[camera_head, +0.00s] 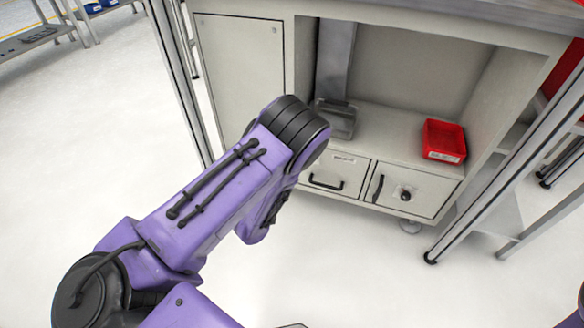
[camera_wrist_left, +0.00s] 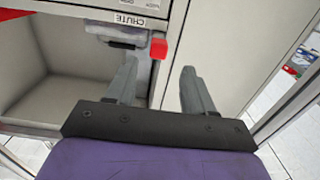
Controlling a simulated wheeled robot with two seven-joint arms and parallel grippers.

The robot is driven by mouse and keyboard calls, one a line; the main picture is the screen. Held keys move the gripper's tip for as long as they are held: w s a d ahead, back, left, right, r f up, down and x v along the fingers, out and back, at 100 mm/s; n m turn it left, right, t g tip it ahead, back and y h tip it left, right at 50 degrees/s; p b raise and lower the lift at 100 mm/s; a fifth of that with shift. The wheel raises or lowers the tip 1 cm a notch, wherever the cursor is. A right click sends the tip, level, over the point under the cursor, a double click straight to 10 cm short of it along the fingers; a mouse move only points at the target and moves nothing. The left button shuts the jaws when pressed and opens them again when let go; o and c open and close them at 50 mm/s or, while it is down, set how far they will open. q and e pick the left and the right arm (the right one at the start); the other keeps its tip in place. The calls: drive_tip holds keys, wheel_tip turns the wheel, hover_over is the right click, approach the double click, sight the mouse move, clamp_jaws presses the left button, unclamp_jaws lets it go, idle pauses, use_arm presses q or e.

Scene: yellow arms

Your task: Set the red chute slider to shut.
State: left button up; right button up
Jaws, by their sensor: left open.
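The red chute slider (camera_wrist_left: 158,48) shows in the left wrist view as a small red block beside an upside-down CHUTE label (camera_wrist_left: 130,22). My left gripper (camera_wrist_left: 159,64) is open and empty, with its grey fingertips below and to either side of the slider in the picture. I cannot tell the depth gap between them or whether they touch. In the head view my purple left arm reaches to the cabinet, and its wrist hides the gripper. The slider is not seen there. A metal chute (camera_head: 336,60) comes down inside the cabinet. My right gripper is not in view.
The cabinet (camera_head: 240,75) has an open bay with a clear grey tray (camera_head: 335,119) under the chute and a red bin (camera_head: 443,140) at right. Below are a drawer (camera_head: 333,175) and a small door (camera_head: 403,192). Metal posts stand at both sides.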

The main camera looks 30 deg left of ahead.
use_arm(q)
drive_tip(key=b+x, duration=0.2)
drive_tip(key=x, duration=0.9)
drive_tip(key=shift+d+r+b, duration=0.1)
drive_tip(key=shift+r+b, duration=0.05)
drive_tip(key=shift+b, duration=0.2)
clamp_jaws()
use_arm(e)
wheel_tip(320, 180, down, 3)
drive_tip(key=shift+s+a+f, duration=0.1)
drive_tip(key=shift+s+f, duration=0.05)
